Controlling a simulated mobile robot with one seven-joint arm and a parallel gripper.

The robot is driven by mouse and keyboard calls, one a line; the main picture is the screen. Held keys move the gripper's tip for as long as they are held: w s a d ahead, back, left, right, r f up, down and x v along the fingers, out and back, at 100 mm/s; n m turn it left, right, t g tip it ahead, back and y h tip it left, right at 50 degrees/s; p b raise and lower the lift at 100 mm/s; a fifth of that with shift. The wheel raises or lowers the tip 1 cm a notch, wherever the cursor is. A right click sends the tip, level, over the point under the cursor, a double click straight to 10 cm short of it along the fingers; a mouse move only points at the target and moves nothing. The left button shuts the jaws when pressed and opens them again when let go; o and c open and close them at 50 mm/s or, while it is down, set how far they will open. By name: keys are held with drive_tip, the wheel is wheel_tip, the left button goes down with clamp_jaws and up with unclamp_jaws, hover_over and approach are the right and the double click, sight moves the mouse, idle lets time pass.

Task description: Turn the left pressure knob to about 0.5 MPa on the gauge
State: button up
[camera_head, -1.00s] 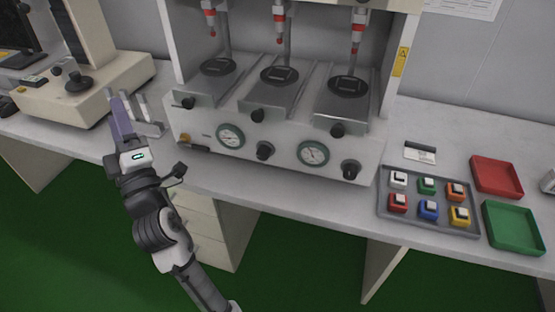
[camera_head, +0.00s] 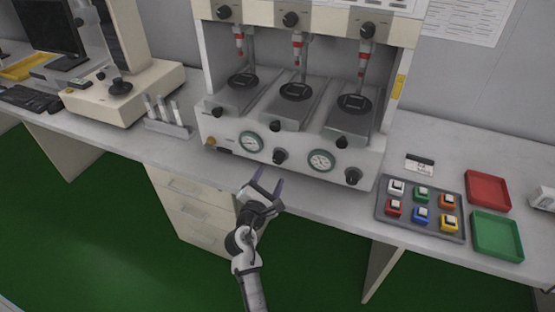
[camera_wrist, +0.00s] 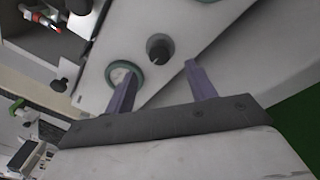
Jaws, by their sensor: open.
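The left pressure knob (camera_head: 280,156) is a black round knob on the white front panel of the machine, right of the left gauge (camera_head: 250,142), which has a green rim and a white dial. My gripper (camera_head: 268,178) is open and empty, in front of and a little below this knob. In the wrist view, a black knob (camera_wrist: 159,48) lies just beyond and between the two purple fingertips (camera_wrist: 161,69), apart from them. A green-rimmed gauge (camera_wrist: 124,75) shows beside the left finger, partly covered by it. The needle's reading is too small to tell.
A right gauge (camera_head: 321,160) and right knob (camera_head: 352,176) sit on the same panel. A grey tray (camera_head: 433,231) of coloured blocks, a red tray (camera_head: 488,189) and a green tray (camera_head: 497,236) stand to the right. A rack (camera_head: 170,126) stands left.

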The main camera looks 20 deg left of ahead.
sight(277, 161)
drive_tip(key=w+p, duration=0.1)
drive_tip(key=w, duration=0.6)
drive_tip(key=shift+w+a, duration=0.1)
drive_tip(key=shift+w, duration=0.1)
drive_tip(key=c, duration=1)
drive_tip(key=shift+o, duration=0.2)
drive_tip(key=shift+f, duration=0.1)
